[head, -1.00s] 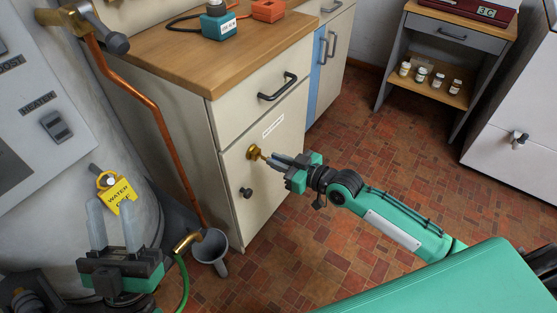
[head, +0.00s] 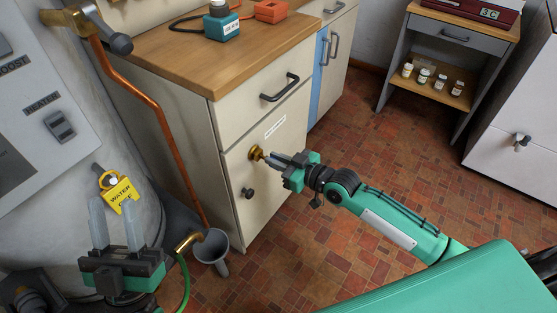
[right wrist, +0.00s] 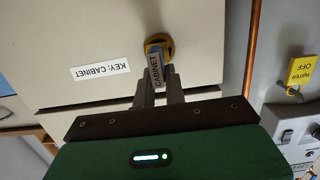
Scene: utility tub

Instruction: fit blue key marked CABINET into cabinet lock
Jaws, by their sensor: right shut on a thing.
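The cabinet lock (head: 256,153) is a round brass piece on the pale cabinet door; it also shows in the right wrist view (right wrist: 167,45). My right gripper (head: 271,158) is shut on the key marked CABINET (right wrist: 157,72), directly in front of the lock. The label's long side runs toward the lock. The key's tip meets or overlaps the lock in the picture; I cannot tell how deep it sits. My left gripper (head: 116,212) is open and empty at the lower left, away from the cabinet.
A label reading KEY: CABINET (right wrist: 102,72) is on the cabinet front. A dark knob (head: 247,193) sits below the lock, and a drawer handle (head: 280,88) above. A copper pipe (head: 150,110), a funnel (head: 211,247) and a yellow WATER tag (head: 121,193) stand left.

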